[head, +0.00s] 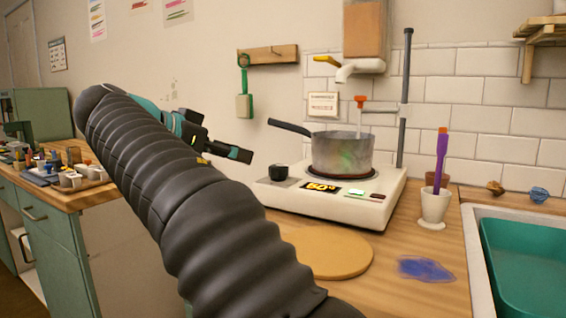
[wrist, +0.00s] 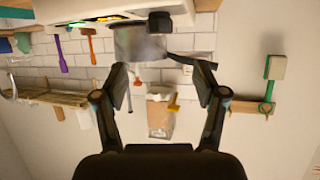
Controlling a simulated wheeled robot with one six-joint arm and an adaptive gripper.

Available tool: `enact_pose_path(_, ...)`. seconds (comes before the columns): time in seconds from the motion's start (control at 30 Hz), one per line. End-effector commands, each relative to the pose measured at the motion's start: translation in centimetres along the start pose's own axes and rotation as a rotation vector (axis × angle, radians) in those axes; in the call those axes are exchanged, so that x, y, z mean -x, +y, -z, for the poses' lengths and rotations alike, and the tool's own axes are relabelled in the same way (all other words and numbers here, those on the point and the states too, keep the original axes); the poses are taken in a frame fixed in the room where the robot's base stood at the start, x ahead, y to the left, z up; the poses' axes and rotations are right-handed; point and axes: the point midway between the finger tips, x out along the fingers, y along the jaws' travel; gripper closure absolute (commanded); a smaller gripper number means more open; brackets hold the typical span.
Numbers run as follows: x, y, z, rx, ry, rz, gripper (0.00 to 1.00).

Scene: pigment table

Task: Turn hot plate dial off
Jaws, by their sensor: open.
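The white hot plate (head: 330,195) stands on the wooden counter, with a lit yellow display on its sloped front. Its black dial (head: 278,172) sits at the front left corner, and it also shows near the top of the upside-down wrist view (wrist: 159,22). A grey metal pot (head: 342,153) rests on the heating plate. My gripper (head: 225,153) is open and empty, to the left of the dial and slightly above it, apart from it. In the wrist view my gripper (wrist: 164,70) has its fingers spread, with the dial beyond them. The dial's pointer is too small to read.
The pot's dark handle (head: 290,128) sticks out to the left above the dial. A support rod (head: 404,100) stands behind the pot. A round wooden board (head: 332,252) lies in front of the hot plate. A white cup (head: 434,207) and a blue spill (head: 425,268) are on the right.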

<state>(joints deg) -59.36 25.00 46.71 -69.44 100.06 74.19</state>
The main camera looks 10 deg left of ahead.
Motion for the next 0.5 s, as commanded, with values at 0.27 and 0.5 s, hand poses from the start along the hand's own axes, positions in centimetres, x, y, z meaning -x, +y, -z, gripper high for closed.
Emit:
enact_pose_path(0.27,-3.5,0.1,0.0,-0.003,0.002,-0.004,0.29)
enact_pose_path(0.5,-8.1,0.1,0.0,-0.003,0.0,-0.004,0.29)
